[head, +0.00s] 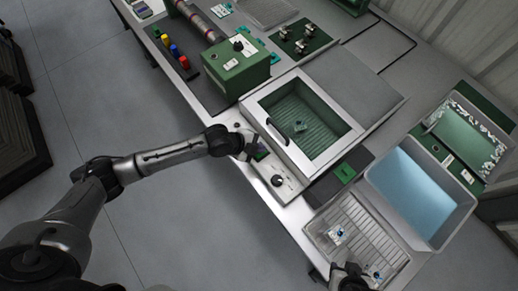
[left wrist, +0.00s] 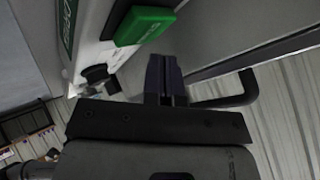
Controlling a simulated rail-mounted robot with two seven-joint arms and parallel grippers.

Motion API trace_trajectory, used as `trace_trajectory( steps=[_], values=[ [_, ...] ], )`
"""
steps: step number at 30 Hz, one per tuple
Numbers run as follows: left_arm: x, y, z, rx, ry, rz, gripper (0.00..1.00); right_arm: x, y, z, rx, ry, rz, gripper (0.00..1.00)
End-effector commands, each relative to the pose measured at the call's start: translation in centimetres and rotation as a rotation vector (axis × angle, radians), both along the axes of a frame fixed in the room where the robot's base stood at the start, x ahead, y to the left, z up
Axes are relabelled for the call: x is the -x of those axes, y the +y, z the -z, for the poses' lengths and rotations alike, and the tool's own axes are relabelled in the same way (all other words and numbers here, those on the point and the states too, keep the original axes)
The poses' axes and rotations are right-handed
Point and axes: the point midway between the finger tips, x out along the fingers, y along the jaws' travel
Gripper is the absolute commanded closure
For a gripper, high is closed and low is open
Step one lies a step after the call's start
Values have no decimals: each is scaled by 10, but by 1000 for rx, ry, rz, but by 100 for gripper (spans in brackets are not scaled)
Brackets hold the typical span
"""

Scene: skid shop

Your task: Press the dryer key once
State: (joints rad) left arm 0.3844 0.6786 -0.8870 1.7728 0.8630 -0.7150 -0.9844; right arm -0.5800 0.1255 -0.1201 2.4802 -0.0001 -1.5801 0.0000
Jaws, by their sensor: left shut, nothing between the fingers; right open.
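The dryer (head: 350,136) is a grey box with a clear window and a light control strip along its front. The green key (left wrist: 146,25) with lettering stands out from the strip in the left wrist view; in the head view it is largely hidden by my left gripper (head: 252,150). My left gripper's fingers (left wrist: 166,75) are shut and empty, close to the key; I cannot tell whether they touch it. A dark knob (head: 277,180) sits further along the strip, and it also shows in the left wrist view (left wrist: 95,74). My right gripper (head: 348,272) is open over the wire-rack tray.
A dark door handle (head: 277,131) is close to my left gripper; it also shows in the left wrist view (left wrist: 245,92). A green box (head: 236,70) stands left of the dryer. A blue-filled tub (head: 412,195) and a rack tray (head: 365,238) are at the right.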

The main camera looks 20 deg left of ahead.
Motion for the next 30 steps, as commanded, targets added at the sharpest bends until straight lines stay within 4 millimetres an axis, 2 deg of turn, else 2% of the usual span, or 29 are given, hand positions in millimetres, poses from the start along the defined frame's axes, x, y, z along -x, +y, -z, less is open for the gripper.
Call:
trace_trajectory(
  steps=[13,30],
  values=[
    [0,0,9,0,0,0,100,0,0,5,-1,0,1,57],
    [0,0,10,0,0,0,100,0,3,5,-9,0,6,57]
  ],
)
